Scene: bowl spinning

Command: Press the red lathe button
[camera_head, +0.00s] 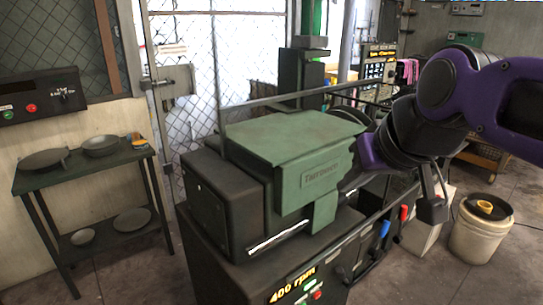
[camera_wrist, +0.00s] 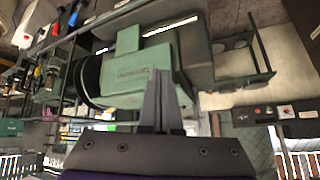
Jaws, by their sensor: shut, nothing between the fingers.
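The green and black lathe (camera_head: 300,145) fills the middle of the head view. My purple and black arm reaches in from the right behind the lathe head, and the fingers cannot be made out there. In the wrist view my gripper (camera_wrist: 161,75) is shut and empty, its fingers in front of the green lathe head (camera_wrist: 140,85), which appears upside down. I cannot tell whether they touch.
A dark wall panel (camera_head: 42,95) at the left also has a red button. Below it stands a green side table (camera_head: 85,172) with dishes on two shelves. Red and blue levers stick out at the lathe's front right. A white bucket (camera_head: 482,232) stands at right.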

